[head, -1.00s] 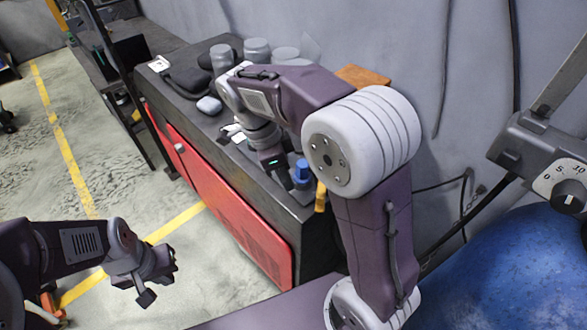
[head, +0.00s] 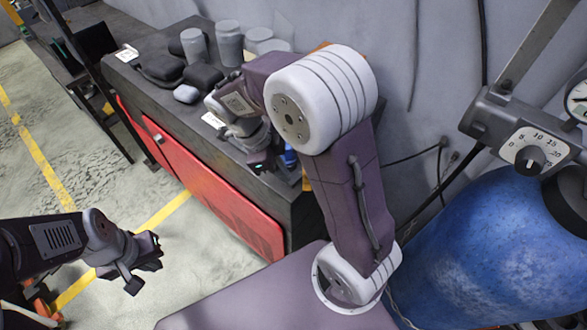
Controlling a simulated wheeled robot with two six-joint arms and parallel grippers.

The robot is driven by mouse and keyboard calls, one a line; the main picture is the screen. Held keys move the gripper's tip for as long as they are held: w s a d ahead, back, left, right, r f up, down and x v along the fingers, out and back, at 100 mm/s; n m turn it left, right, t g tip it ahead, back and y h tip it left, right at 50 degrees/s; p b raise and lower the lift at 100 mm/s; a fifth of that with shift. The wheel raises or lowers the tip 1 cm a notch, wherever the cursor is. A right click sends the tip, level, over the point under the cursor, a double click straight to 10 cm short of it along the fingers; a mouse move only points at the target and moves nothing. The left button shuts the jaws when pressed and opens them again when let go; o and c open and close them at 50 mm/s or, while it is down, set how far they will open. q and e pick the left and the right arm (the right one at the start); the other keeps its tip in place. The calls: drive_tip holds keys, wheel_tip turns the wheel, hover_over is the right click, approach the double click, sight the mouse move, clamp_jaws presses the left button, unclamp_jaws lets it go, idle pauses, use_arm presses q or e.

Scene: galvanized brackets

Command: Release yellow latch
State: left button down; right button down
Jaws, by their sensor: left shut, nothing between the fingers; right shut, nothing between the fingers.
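A small yellow piece (head: 306,185), which looks like the latch, shows at the right end of the dark cabinet. My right arm hides most of it, so its position cannot be told. A blue knob-like part (head: 290,157) is beside it, also partly hidden. My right gripper (head: 264,172) is shut and empty above the near edge of the cabinet top, left of the blue part; whether it touches anything is unclear. My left gripper (head: 142,270) is shut and empty over the floor at the lower left, well away from the cabinet.
The dark cabinet (head: 125,80) has a red front (head: 215,190). Grey jars (head: 229,45) and dark pouches (head: 203,77) stand at its back left. A large blue drum (head: 490,255) and a dial device (head: 520,135) are at the right.

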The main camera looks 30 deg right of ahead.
use_arm(q)
drive_tip(key=shift+d+r+p, duration=0.2)
drive_tip(key=shift+r+p, duration=0.15)
drive_tip(key=shift+r, duration=0.4)
use_arm(e)
drive_tip(key=d, duration=0.1)
drive_tip(key=s+d, duration=0.1)
drive_tip(key=d, duration=0.1)
drive_tip(key=shift+s, duration=0.2)
use_arm(q)
drive_tip(key=shift+a+f, duration=0.1)
drive_tip(key=shift+a, duration=0.05)
use_arm(e)
drive_tip(key=shift+a, duration=0.2)
use_arm(q)
drive_tip(key=shift+f+b, duration=0.95)
drive_tip(key=shift+b, duration=0.05)
use_arm(e)
drive_tip(key=shift+s+d+r+n+t, duration=0.1)
drive_tip(key=shift+s+d+n+t, duration=0.2)
drive_tip(key=shift+s+d+n, duration=0.5)
drive_tip(key=shift+w+a, duration=0.15)
drive_tip(key=shift+w, duration=0.2)
